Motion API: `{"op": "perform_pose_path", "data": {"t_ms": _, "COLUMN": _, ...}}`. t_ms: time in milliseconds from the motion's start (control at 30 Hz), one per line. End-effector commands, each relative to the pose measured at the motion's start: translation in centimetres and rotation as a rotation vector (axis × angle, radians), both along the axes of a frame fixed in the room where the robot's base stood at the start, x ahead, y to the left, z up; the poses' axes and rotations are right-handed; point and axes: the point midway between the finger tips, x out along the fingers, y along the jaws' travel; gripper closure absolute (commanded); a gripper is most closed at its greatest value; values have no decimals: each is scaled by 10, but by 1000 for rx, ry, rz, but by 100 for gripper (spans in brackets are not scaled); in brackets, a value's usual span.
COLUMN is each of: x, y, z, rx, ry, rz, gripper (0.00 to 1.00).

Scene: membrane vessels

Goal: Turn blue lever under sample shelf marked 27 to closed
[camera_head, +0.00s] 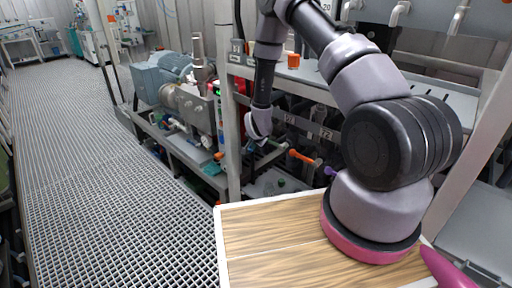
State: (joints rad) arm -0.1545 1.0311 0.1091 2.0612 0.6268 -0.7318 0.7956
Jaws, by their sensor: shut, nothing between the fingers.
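My gripper (262,143) is at the end of my arm, low in front of the rack's piping. It is shut and empty, and its fingers are small and partly lost against the dark pipes. An orange lever (302,158) lies just right of it, and a purple lever (331,172) lies further right, partly behind my arm. I cannot make out a clearly blue lever. The sample shelf (441,94) crosses the upper right, partly covered by my arm. Small plates (324,133) sit below it, but I cannot read a 27 on them.
A rack post (228,110) stands just left of my gripper. A pump with a blue-grey motor (161,76) stands on a skid further left. The grating floor (90,160) is open on the left. Grey taps (398,13) hang at the top right.

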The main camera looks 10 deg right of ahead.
Motion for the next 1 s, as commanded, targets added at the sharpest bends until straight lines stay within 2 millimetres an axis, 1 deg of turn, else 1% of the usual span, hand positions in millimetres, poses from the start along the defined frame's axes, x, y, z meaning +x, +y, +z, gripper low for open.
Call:
{"op": "perform_pose_path", "data": {"t_ms": 100, "x": 6, "y": 4, "z": -1, "rx": 0, "ry": -1, "rz": 2, "gripper": 100}}
{"op": "perform_pose_path", "data": {"t_ms": 400, "x": 14, "y": 10, "z": -1, "rx": 1, "ry": -2, "rz": 1, "gripper": 100}}
{"op": "perform_pose_path", "data": {"t_ms": 1000, "x": 15, "y": 10, "z": -1, "rx": 1, "ry": -1, "rz": 0, "gripper": 100}}
